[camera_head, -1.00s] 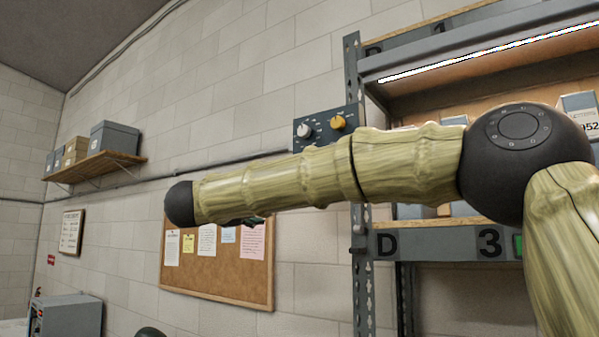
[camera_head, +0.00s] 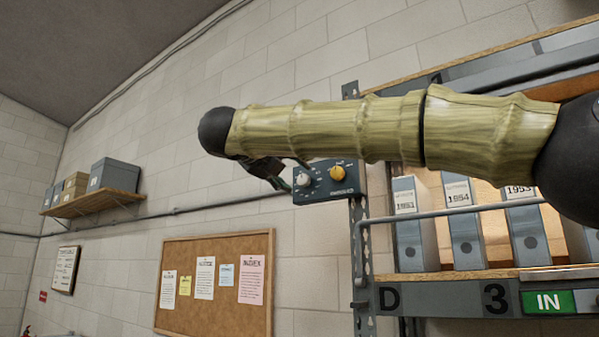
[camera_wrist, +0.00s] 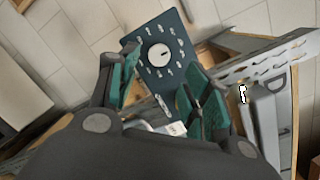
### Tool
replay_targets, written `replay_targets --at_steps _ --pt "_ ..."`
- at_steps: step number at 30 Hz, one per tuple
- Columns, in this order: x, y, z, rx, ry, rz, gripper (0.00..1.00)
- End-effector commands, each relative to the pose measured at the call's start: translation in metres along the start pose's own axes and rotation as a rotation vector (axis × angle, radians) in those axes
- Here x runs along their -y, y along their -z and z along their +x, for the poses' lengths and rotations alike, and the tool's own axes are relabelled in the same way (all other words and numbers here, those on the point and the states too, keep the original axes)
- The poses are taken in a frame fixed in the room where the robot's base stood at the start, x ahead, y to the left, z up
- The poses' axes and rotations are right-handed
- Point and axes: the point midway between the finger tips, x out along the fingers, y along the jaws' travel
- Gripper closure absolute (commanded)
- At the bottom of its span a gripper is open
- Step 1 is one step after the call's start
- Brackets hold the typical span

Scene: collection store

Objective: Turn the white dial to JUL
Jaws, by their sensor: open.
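The white dial (camera_head: 302,180) sits on the left of a dark blue control panel (camera_head: 345,190) fixed at the shelf post. A yellow dial (camera_head: 337,173) is to its right. In the wrist view the white dial (camera_wrist: 159,55) faces me, ringed by small white labels too small to read. A dark mark shows on the dial, pointing roughly right in that view. My gripper (camera_wrist: 160,88) is open, its green fingers apart, with the dial beyond them and between their lines. In the head view my gripper (camera_head: 290,178) is beside the panel's left end; contact cannot be told.
A metal shelf rack (camera_head: 360,260) with grey binders (camera_head: 415,225) stands right of the panel. A cork board (camera_head: 215,285) hangs below left. A wooden wall shelf (camera_head: 100,203) with boxes is at far left. Bare wall lies between.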

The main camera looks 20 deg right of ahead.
Motion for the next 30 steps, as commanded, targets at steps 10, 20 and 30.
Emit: replay_targets --at_steps 10,20,30 --pt "0.001 -0.002 0.049 0.0 -0.001 -0.002 0.51" --pt "-0.001 0.0 0.057 0.001 0.0 -0.001 0.51" --pt "-0.001 0.0 0.057 0.001 0.0 -0.001 0.98"
